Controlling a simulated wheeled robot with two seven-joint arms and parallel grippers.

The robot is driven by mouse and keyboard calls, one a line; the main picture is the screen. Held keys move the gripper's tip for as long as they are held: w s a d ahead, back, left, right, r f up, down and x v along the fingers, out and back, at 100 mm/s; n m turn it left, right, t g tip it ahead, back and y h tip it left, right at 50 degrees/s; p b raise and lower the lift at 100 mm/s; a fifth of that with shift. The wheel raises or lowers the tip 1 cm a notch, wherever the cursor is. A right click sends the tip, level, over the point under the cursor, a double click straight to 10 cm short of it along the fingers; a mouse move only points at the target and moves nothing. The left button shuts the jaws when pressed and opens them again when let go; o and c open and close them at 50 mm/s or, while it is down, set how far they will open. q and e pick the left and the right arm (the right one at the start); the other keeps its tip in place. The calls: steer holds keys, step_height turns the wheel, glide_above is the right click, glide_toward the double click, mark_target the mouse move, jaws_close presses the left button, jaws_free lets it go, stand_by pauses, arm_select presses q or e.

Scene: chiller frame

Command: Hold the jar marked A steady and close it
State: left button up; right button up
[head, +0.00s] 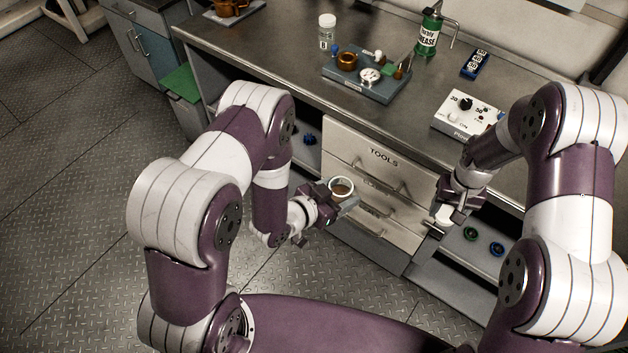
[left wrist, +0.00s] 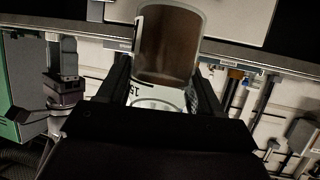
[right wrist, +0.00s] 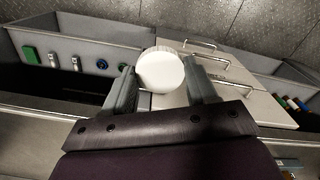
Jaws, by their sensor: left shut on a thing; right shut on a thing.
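An open jar (head: 341,187) with brown contents is held by my left gripper (head: 336,203) in front of the drawers. In the left wrist view the jar (left wrist: 168,45) sits between the two fingers, its mouth uncovered. I cannot read a letter A on it. My right gripper (head: 448,208) is shut on a round white lid (right wrist: 161,72), which also shows small in the head view (head: 443,214). The lid is well apart from the jar, to its right. A second jar (head: 326,32), marked B, stands capped on the bench.
The metal bench (head: 280,42) carries a grey tray (head: 365,88) of small parts, a green grease can (head: 428,35), a blue block (head: 475,64) and a white control box (head: 466,112). The drawer unit (head: 372,190) with handles stands behind the grippers. Floor on the left is open.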

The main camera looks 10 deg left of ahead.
arm_select(q)
steer(key=shift+s+d+m+g+h, duration=0.1)
steer(key=shift+d+m+g+h, duration=0.35)
steer(key=shift+d, duration=0.6)
steer(key=shift+a, duration=0.1)
arm_select(e)
steer(key=a+r+m, duration=0.2)
steer(key=a+r, duration=0.2)
steer(key=a, duration=0.3)
steer(key=s+a+r+m, duration=0.1)
steer(key=a+r+m, duration=0.1)
steer(key=a+r, duration=0.3)
steer(key=a+r+m, duration=0.2)
steer(key=a+r, duration=0.3)
steer(key=a, duration=0.6)
steer(key=shift+s, duration=0.4)
steer(key=shift+f, duration=2.05)
steer(key=shift+f, duration=0.9)
